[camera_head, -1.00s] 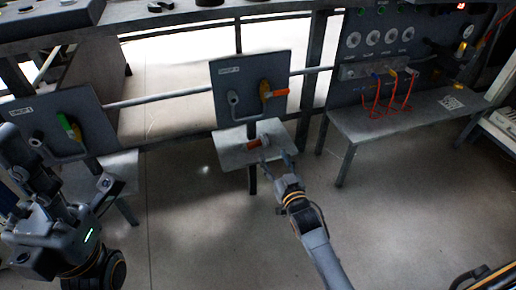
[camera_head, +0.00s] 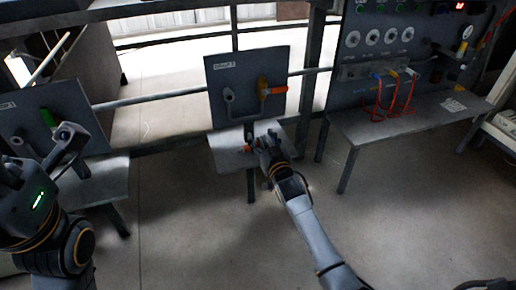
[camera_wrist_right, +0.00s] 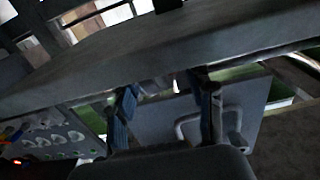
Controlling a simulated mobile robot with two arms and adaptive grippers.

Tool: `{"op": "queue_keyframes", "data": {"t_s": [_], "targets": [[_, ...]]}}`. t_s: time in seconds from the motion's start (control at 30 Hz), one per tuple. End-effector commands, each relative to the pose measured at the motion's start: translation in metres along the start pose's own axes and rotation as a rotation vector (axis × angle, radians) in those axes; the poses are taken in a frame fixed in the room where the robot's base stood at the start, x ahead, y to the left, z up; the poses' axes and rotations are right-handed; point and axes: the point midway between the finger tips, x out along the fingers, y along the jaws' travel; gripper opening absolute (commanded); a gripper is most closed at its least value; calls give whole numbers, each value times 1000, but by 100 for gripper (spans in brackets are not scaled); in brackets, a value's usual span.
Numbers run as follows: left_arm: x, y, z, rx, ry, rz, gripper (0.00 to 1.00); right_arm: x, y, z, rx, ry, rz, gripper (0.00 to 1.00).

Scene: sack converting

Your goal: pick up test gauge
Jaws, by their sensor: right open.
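A small object with an orange-red part (camera_head: 247,149), which looks like the test gauge, lies on the small grey shelf (camera_head: 228,158) below the middle panel. My right gripper (camera_head: 264,143) is over the right part of this shelf, close beside the object and partly covering it. Its two blue-padded fingers stand apart in the right wrist view (camera_wrist_right: 163,108), with nothing clearly between them. Whether they touch the object cannot be told. My left gripper (camera_head: 67,143) is in front of the left panel, far from the object; its finger state is unclear.
The middle panel (camera_head: 218,75) stands behind the shelf, with a grey pipe handle and an orange lever (camera_head: 276,90). The left panel (camera_head: 88,115) has a green lever. A bench (camera_head: 400,125) with red cables above it stands at right. The floor in front is clear.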

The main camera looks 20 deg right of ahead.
Motion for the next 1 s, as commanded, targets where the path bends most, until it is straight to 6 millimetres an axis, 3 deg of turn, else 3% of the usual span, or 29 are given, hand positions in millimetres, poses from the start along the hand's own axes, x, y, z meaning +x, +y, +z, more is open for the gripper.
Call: {"op": "queue_keyframes", "data": {"t_s": [0.2, 0.47, 1.0], "targets": [[1, 0, 0, 0, 0, 0, 40, 0, 0, 0, 0, 0, 0, 51], [1, 0, 0, 0, 0, 0, 40, 0, 0, 0, 0, -1, 0, 0], [6, -1, 0, -2, 3, -3, 40, 0, 0, -10, 0, 1, -1, 0]]}}
